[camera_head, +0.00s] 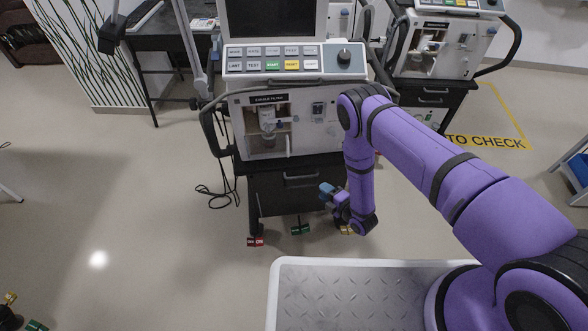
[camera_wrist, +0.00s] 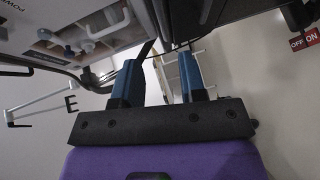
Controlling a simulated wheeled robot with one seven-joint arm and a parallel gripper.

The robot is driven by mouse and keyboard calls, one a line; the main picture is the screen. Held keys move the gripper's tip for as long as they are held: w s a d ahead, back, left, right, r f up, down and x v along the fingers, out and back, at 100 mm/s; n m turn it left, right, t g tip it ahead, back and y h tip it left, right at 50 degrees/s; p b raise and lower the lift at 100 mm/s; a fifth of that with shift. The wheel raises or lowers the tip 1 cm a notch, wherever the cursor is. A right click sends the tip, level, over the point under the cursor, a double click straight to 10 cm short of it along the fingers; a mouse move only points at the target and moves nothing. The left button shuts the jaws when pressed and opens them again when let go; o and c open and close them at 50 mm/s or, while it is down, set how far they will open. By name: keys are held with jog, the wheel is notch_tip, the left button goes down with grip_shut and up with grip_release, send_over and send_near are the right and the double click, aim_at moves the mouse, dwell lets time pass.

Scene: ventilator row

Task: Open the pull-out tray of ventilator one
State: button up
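The near ventilator (camera_head: 290,120) stands ahead, with a button panel and dial on top and an open-fronted white body. Below it is a dark cabinet front with a handle (camera_head: 300,177); whether this is the pull-out tray is not clear. My purple arm reaches in from the right and hides part of the ventilator's right side. My gripper (camera_head: 329,192) is low in front of the cabinet's right side, apart from the handle. In the wrist view my gripper (camera_wrist: 158,82) has its two blue fingers apart with nothing between them. The ventilator's white body (camera_wrist: 75,35) fills the upper left there.
A second ventilator (camera_head: 435,45) stands behind to the right. A red tag (camera_head: 255,241) and a green tag (camera_head: 300,229) are at the cabinet's feet; a red off/on tag (camera_wrist: 304,39) shows in the wrist view. A dark desk (camera_head: 160,40) stands at back left.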

jog(key=x, duration=1.1)
jog(key=shift+f, duration=0.15)
jog(key=shift+a, duration=0.15)
jog(key=shift+c, duration=0.2)
jog(key=shift+s, duration=0.1)
grip_shut()
